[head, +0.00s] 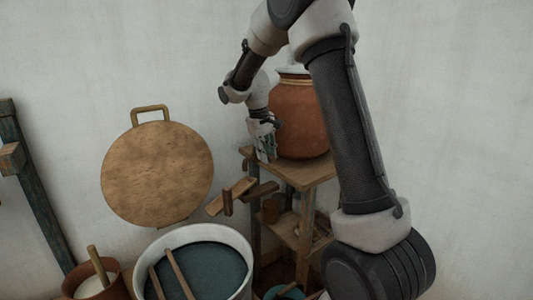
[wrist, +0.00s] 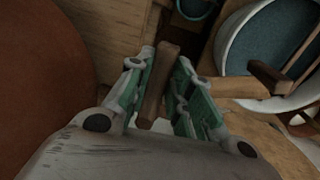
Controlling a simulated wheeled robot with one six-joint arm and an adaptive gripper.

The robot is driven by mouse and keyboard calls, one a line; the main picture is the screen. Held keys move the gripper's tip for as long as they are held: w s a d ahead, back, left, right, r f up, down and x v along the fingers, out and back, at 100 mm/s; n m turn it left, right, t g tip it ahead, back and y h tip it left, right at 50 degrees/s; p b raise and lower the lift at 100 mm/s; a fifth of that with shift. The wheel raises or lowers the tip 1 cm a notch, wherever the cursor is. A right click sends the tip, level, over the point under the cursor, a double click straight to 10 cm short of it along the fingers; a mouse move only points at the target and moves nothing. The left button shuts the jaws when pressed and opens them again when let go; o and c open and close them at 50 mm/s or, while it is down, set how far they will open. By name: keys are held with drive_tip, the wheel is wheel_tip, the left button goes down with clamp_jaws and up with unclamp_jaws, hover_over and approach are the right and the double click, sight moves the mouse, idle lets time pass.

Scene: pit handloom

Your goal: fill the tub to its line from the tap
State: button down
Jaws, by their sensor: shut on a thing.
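The tub (head: 247,238) is pale-rimmed and holds dark blue liquid, with two sticks lying across it. It also shows at the upper right of the wrist view (wrist: 222,47). I cannot make out a fill line. My gripper (head: 266,155) is beside the big clay pot (head: 301,118), above the left edge of its wooden stand. In the wrist view my gripper (wrist: 163,105) is shut on a brown wooden bar (wrist: 166,62), perhaps the tap's handle. The tap itself is not clearly visible, and I see no stream of water.
Wooden pieces (head: 232,196) lie between the stand (head: 312,172) and tub. A round wooden board (head: 157,172) with a handle is by the wall. A small brown pot (head: 117,282) with a stick stands left of the tub. A dark post (head: 36,190) is at far left.

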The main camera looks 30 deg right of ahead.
drive_tip(key=a+m, duration=0.1)
drive_tip(key=m, duration=0.1)
drive_tip(key=a+m+g, duration=0.1)
drive_tip(key=a+m, duration=0.1)
drive_tip(key=m, duration=0.1)
drive_tip(key=shift+w, duration=0.2)
drive_tip(key=shift+a, duration=0.1)
drive_tip(key=c, duration=1.3)
unclamp_jaws()
drive_tip(key=r, duration=0.4)
drive_tip(key=a+r, duration=0.1)
drive_tip(key=r, duration=0.3)
drive_tip(key=a+r, duration=0.1)
drive_tip(key=r, duration=0.2)
drive_tip(key=shift+w+a+r, duration=0.1)
drive_tip(key=shift+w+r, duration=0.2)
drive_tip(key=shift+r, duration=0.1)
